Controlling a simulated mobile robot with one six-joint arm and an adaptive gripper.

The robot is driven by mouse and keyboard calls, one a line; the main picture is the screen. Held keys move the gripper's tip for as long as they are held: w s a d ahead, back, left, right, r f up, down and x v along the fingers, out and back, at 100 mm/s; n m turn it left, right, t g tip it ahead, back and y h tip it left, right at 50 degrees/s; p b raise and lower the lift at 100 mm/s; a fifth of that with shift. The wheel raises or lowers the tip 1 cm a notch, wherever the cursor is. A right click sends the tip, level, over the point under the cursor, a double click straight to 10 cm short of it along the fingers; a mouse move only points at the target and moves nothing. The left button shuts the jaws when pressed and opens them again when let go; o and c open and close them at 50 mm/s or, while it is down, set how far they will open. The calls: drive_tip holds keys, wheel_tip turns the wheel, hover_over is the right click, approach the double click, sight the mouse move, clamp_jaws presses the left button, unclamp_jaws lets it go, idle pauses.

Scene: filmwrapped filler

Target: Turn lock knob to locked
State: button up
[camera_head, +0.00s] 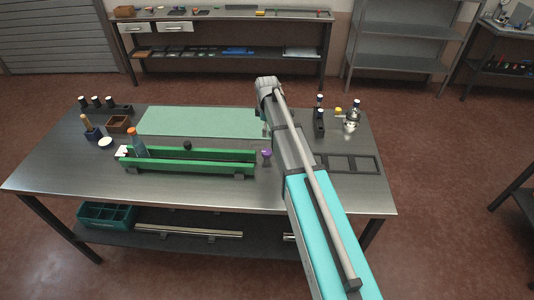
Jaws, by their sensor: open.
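A long green trough-like fixture (200,168) lies across the front of the metal table. A round black knob (187,146) shows at its back edge. A small purple-topped piece (266,153) stands just off its right end. I cannot tell which of these is the lock knob, or how it is turned. My gripper (264,128) points down behind my arm, over the right end of the green mat. It is open, mostly hidden by the arm, and apart from both knobs.
An orange-capped bottle (138,146) stands at the trough's left end. Dark cylinders (97,102), a brown box (119,124) and a white disc (105,142) are at left. Bottles (320,122) and a dark frame (350,164) are at right. The green mat (200,121) is clear.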

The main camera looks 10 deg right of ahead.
sight(267, 152)
drive_tip(key=shift+f+b, duration=6.35)
drive_tip(key=shift+f, duration=0.2)
drive_tip(key=c, duration=1.1)
